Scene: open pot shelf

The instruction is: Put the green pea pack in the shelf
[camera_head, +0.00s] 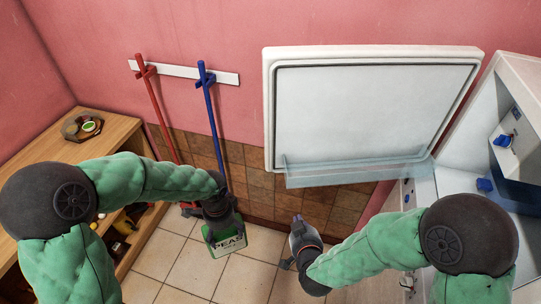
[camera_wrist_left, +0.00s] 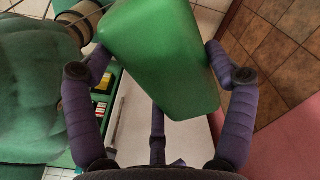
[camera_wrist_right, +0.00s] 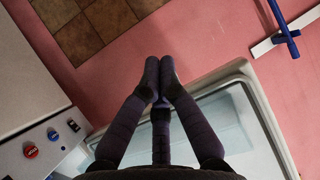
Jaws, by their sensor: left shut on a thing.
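The green pea pack (camera_head: 226,240), lettered "PEAS", hangs above the tiled floor in the head view. My left gripper (camera_head: 218,212) is shut on it. In the left wrist view the pack (camera_wrist_left: 155,55) sits between the two purple fingers, and its plain green face shows. My right gripper (camera_head: 298,232) is apart from the pack, to its right. In the right wrist view its fingers (camera_wrist_right: 160,70) are together with nothing between them. A clear shelf (camera_head: 340,173) runs along the lower edge of the open white door (camera_head: 370,105). It looks empty.
The white appliance (camera_head: 465,185) stands open at the right. A wooden cabinet (camera_head: 110,127) with a brown tray on top and items on lower shelves stands left. Red (camera_head: 158,110) and blue (camera_head: 213,120) long-handled tools hang on the back wall. The floor between is clear.

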